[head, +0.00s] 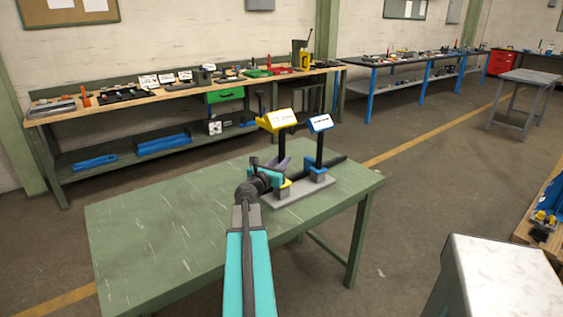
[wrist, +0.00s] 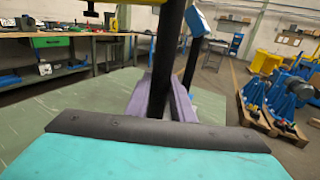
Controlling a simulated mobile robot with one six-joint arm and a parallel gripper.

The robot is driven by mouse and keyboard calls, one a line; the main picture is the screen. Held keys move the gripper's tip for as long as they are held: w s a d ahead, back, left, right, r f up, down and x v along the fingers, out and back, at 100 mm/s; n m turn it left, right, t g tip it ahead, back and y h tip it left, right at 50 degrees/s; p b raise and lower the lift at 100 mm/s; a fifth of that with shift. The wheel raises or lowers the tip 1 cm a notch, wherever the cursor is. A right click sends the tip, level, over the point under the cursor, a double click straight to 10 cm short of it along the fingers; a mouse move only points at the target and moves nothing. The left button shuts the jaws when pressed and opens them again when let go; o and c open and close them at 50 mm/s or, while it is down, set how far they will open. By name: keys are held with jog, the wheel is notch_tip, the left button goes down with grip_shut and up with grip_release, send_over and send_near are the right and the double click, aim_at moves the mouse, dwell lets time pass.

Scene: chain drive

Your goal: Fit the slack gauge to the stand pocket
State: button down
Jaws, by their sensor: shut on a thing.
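A yellow-headed piece on a black post (head: 280,121), seemingly the slack gauge, stands over a grey stand base (head: 300,198) on the green table. My gripper (head: 279,166) is shut on its post. In the wrist view the purple fingers (wrist: 162,100) lie on both sides of the dark post (wrist: 170,60). The post looks upright. A yellow socket (head: 284,190) on a grey block, seemingly the stand pocket, is below it. My arm partly hides this area, so I cannot tell whether the foot is inside. A blue-headed piece (head: 320,123) stands upright in a blue socket (head: 317,175) to the right.
The green table (head: 150,225) is clear at left and front. A dark bar (head: 334,162) lies behind the blue socket. A cluttered workbench (head: 120,107) stands along the wall. A white-topped block (head: 500,275) is at front right. Pallets with blue machines (wrist: 268,100) show at the wrist view's right.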

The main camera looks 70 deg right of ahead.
jog(key=shift+f+b, duration=0.35)
dwell(0.3)
jog(key=c, duration=1.5)
grip_release()
jog(key=shift+o, duration=0.2)
jog(key=shift+f, duration=0.2)
jog(key=w+a+p, duration=0.1)
jog(key=a+p, duration=0.5)
jog(key=a, duration=0.5)
jog(key=shift+w+r+p, duration=0.15)
jog(key=shift+r+p, duration=0.15)
jog(key=a+p, duration=0.1)
jog(key=p, duration=0.4)
jog(key=shift+w, duration=0.1)
jog(key=a+p, duration=0.1)
jog(key=p, duration=0.4)
jog(key=shift+a, duration=0.15)
jog(key=shift+a+f+p, duration=0.15)
jog(key=shift+a+p, duration=0.1)
jog(key=shift+p, duration=0.5)
